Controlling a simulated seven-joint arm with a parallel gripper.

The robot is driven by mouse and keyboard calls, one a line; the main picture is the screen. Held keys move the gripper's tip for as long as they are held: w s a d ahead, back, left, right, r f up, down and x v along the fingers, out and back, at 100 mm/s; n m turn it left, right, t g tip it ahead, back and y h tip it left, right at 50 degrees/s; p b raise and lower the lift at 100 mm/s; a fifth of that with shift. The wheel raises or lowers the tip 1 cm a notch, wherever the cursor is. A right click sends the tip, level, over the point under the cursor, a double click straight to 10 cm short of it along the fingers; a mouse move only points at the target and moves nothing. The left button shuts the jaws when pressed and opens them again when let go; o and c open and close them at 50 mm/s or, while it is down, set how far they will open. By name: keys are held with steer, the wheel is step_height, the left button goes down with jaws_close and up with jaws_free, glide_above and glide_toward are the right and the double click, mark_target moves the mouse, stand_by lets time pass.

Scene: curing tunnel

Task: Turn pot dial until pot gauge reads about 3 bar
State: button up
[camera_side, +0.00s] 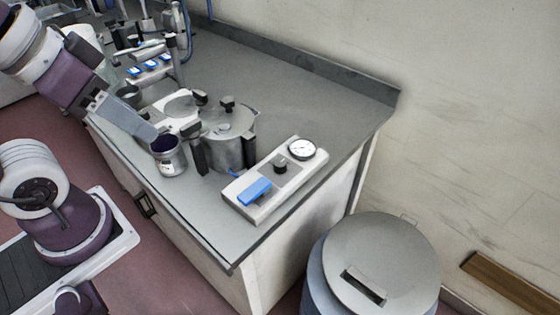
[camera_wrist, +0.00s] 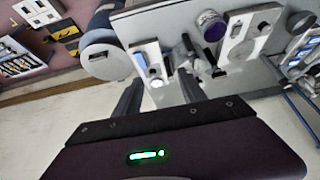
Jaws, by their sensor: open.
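The pot dial (camera_side: 280,167) is a dark knob on a pale panel (camera_side: 240,208) at the front right of the bench. The pot gauge (camera_side: 302,149) is a round white dial beside it; its needle is too small to read. The lidded metal pot (camera_side: 228,135) stands left of the panel. In the wrist view the panel (camera_wrist: 138,49) lies beyond my gripper (camera_wrist: 160,78), which is open with nothing between its dark fingers. In the side view my arm comes in from the upper left, apart from the dial; its fingertips are hard to make out there.
A metal cup (camera_side: 169,160) with dark contents stands left of the pot. A grey bin (camera_side: 385,262) stands beside the bench's right end. The bench top behind the pot is clear.

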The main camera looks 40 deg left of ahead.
steer(key=w+n+g, duration=0.2)
steer(key=w+n, duration=0.1)
steer(key=w, duration=0.5)
steer(key=n+g, duration=0.3)
steer(key=n, duration=0.5)
glide_above(280, 162)
steer(key=f, duration=1.6)
steer(key=shift+s+a, duration=0.15)
steer(key=shift+s, duration=0.1)
step_height(280, 162, down, 7)
steer(key=shift+w+r, duration=0.1)
steer(key=shift+w, duration=0.05)
steer(key=shift+f, duration=0.3)
jaws_close()
